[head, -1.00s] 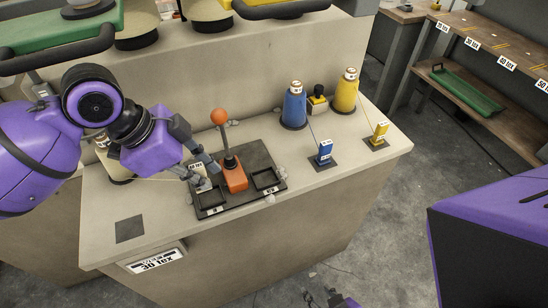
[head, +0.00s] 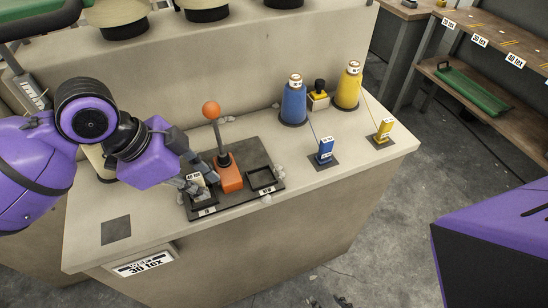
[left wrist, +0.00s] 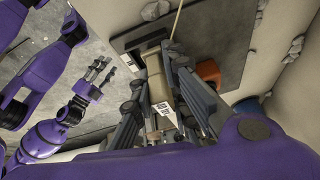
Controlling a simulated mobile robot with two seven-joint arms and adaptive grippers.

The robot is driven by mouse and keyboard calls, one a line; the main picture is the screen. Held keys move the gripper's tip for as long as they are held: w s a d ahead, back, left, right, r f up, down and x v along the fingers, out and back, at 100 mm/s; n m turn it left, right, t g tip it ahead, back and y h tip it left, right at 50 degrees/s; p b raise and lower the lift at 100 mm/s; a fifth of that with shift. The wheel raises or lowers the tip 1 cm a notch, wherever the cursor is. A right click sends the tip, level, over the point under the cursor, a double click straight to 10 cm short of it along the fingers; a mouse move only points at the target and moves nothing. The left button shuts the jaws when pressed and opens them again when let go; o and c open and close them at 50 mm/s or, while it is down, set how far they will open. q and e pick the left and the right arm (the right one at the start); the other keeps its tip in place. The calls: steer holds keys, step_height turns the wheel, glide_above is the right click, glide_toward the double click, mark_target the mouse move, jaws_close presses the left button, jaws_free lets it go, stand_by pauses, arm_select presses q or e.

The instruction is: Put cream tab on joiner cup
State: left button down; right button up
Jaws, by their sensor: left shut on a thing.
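The cream tab (head: 195,180) is upright in my left gripper (head: 198,184), which is shut on it. The left wrist view shows the tab (left wrist: 160,88) between the fingers (left wrist: 172,95). It is at the left cup (head: 204,209) of the joiner, a dark plate with an orange lever block (head: 230,178). I cannot tell whether the tab touches the cup floor. The right cup (head: 262,180) is empty. My right gripper (left wrist: 101,76) shows small in the left wrist view, with its fingers apart and empty.
The orange ball lever (head: 211,109) rises close beside my left gripper. Blue (head: 293,102) and yellow (head: 348,88) cones stand behind a blue tab (head: 325,150) and a yellow tab (head: 383,131). A bare dark pad (head: 115,230) lies front left. Grey lint lies near the joiner.

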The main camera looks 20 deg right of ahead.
arm_select(q)
steer(key=c, duration=1.7)
jaws_free()
steer(key=shift+s+f, duration=0.25)
steer(key=shift+f, duration=0.4)
steer(key=shift+w+r, duration=0.1)
steer(key=shift+r, duration=0.3)
steer(key=v, duration=0.3)
steer(key=shift+w+d+r, duration=0.1)
steer(key=shift+w+r, duration=0.05)
steer(key=shift+r, duration=0.05)
steer(key=a, duration=0.8)
steer(key=a+b, duration=0.1)
steer(key=a, duration=0.3)
steer(key=shift+w+r, duration=0.2)
steer(key=shift+r, duration=0.15)
